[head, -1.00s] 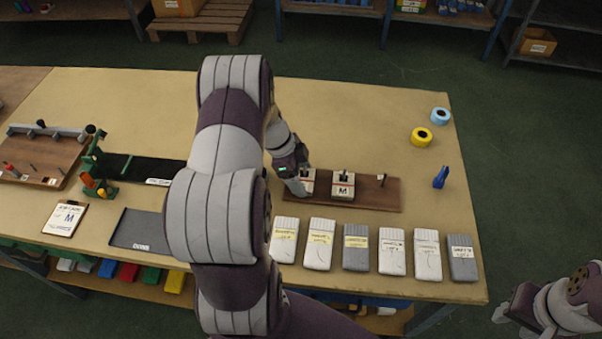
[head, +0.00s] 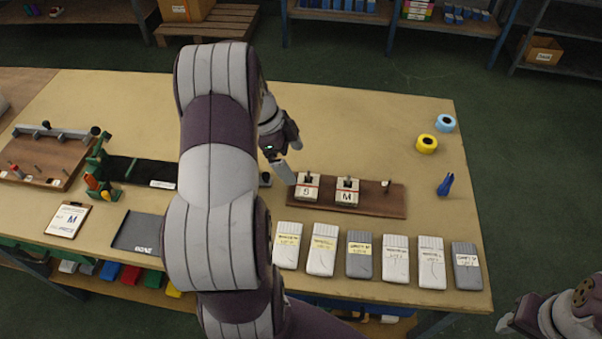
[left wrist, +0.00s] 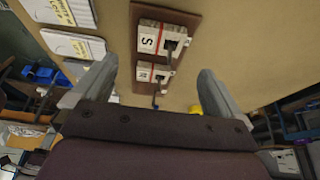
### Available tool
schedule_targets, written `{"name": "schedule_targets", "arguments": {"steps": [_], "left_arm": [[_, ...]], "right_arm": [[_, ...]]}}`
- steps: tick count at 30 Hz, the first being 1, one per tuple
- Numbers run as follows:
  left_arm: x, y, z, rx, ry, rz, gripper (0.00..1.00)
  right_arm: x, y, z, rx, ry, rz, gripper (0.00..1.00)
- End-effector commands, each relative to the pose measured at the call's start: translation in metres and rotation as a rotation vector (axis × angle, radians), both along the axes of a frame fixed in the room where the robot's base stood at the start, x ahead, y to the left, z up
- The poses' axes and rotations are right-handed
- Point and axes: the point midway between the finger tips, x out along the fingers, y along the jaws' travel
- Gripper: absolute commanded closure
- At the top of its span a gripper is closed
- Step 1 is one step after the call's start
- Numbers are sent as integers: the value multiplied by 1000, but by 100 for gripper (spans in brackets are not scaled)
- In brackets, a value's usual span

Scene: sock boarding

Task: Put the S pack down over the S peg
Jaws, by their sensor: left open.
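The S pack (head: 307,188) is a white block with a red band and the letter S. It sits on the brown peg board (head: 365,203) with a dark peg tip showing at its top. It also shows in the left wrist view (left wrist: 150,40). The M pack (head: 346,192) sits beside it on its own peg. A third peg (head: 386,186) at the right end of the board is bare. My left gripper (head: 283,168) is open and empty, behind and to the left of the S pack and apart from it. My right gripper (head: 512,318) is at the lower right, off the table.
A row of several grey and white flat packs (head: 358,255) lies along the front edge. Yellow tape (head: 427,144), blue tape (head: 446,123) and a blue tool (head: 445,185) lie at the right. The back middle of the table is clear.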

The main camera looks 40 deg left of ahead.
Motion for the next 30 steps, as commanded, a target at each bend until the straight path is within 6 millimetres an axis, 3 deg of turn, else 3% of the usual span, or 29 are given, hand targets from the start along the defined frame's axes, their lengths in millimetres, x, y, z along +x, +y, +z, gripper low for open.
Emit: {"name": "schedule_targets", "arguments": {"steps": [3, 7, 10, 13, 15, 19, 24, 30], "left_arm": [[-5, 7, 25, -1, 2, 1, 0], [-6, 5, 32, 1, 18, 16, 0], [-7, -26, 35, 28, 114, 133, 0], [-17, -77, 39, 99, 231, 364, 0], [-31, -111, 42, 146, 269, 545, 0], [-61, -156, 44, 176, 266, 827, 0], [-84, -180, 44, 151, 245, 1010, 0], [-86, -182, 43, 145, 244, 1037, 0]], "right_arm": [[0, 0, 12, 0, 1, 0, 57], [0, 0, 16, 0, -1, 0, 57], [0, 0, 15, 0, 0, 0, 57], [0, 0, 14, 0, 0, 0, 57], [0, 0, 14, 0, 0, 0, 57], [0, 0, 14, 0, 0, 0, 57], [0, 0, 14, 0, 0, 0, 57], [0, 0, 14, 0, 0, 0, 57]]}}
